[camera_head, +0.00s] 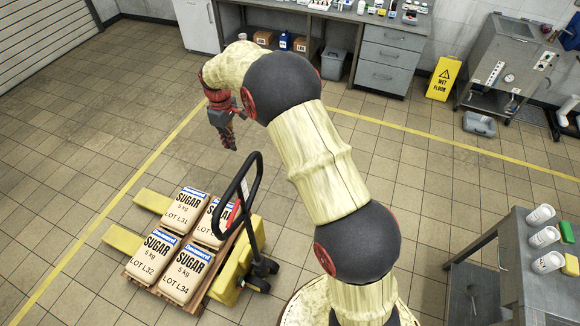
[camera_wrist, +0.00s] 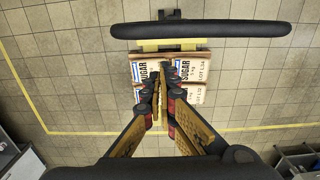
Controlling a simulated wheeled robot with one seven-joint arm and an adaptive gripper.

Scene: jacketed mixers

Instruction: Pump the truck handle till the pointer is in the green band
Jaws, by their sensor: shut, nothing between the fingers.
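The yellow pallet truck (camera_head: 233,272) stands on the tiled floor at lower left in the head view. Its black loop handle (camera_head: 257,188) stands up, tilted, with a red lever inside the loop. My gripper (camera_head: 230,143) is shut and empty, held in the air beyond the handle and apart from it in the head view. In the wrist view the handle bar (camera_wrist: 200,29) runs across the top, and my gripper (camera_wrist: 159,88) points toward the sugar bags below. I see no pointer or green band in either view.
Sugar bags (camera_head: 181,270) lie on a wooden pallet over the yellow forks (camera_head: 122,240). A grey table (camera_head: 480,246) with white cups is at the right. A wet floor sign (camera_head: 443,78) and a steel machine (camera_head: 505,62) stand at the back right. Open floor surrounds the truck.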

